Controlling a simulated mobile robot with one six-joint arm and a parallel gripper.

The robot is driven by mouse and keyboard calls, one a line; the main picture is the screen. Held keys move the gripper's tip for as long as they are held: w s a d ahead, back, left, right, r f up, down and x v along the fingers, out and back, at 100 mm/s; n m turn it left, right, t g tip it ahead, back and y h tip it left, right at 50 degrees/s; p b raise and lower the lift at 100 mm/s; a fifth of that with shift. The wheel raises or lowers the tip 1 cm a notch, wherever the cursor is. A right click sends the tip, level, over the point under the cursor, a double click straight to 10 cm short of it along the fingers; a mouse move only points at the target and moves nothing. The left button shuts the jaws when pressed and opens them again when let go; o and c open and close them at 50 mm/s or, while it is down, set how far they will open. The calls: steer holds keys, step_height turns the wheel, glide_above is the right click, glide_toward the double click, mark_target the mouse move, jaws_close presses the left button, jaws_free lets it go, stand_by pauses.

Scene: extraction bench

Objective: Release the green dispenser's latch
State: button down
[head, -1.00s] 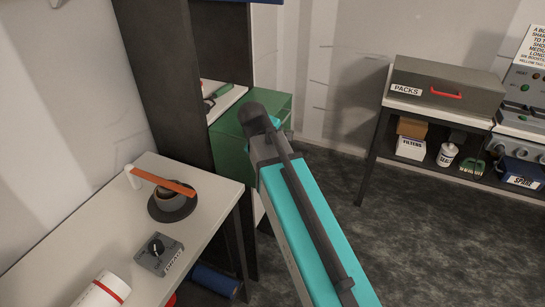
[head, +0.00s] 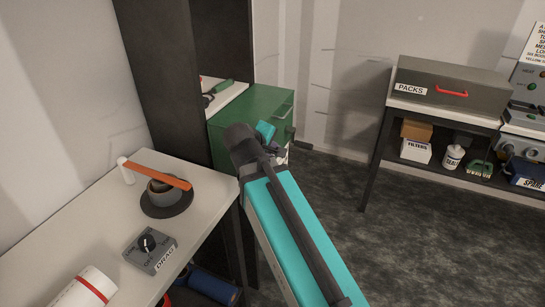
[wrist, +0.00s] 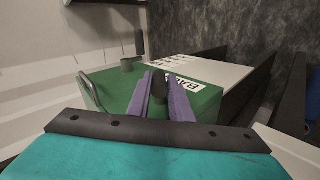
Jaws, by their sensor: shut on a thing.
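The green dispenser (head: 245,118) is a green box in the head view, beside the dark column and beyond the end of my arm. In the wrist view its green body (wrist: 118,85) fills the middle, with a part-hidden white label and a metal loop handle (wrist: 91,92) at left. My gripper (wrist: 160,80) has two purple fingers shut on a small dark upright piece (wrist: 159,84) at the dispenser. It may be the latch, but the fingers hide most of it. My arm hides the contact in the head view.
A white bench (head: 100,228) at left holds a grey pot (head: 163,192) with an orange bar over it, a DRAG dial box (head: 150,249) and a white roll (head: 85,290). A PACKS case (head: 452,86) sits on a table at right. Floor between is clear.

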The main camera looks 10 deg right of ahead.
steer(key=shift+s+a+f+t+h+b, duration=0.15)
steer(key=shift+t+h+b, duration=0.35)
steer(key=shift+b, duration=2.1)
steer(key=shift+w+f+t+h+b, duration=0.1)
steer(key=shift+f+t+h+b, duration=0.4)
steer(key=shift+b, duration=2.1)
steer(key=shift+s+a+t+h+b, duration=0.1)
steer(key=shift+t+h+b, duration=0.4)
steer(key=shift+b, duration=2.1)
steer(key=t+h+b, duration=0.1)
steer(key=t+b, duration=0.1)
steer(key=b, duration=0.6)
steer(key=shift+f+t, duration=0.2)
steer(key=shift+t, duration=0.2)
steer(key=shift+r+t+h+b, duration=0.1)
steer(key=shift+t+h+b, duration=0.35)
steer(key=shift+b, duration=1.1)
steer(key=c, duration=1.6)
jaws_free()
steer(key=shift+s, duration=0.1)
steer(key=shift+s, duration=0.1)
steer(key=shift+b+v, duration=5.4)
steer(key=shift+v, duration=1.45)
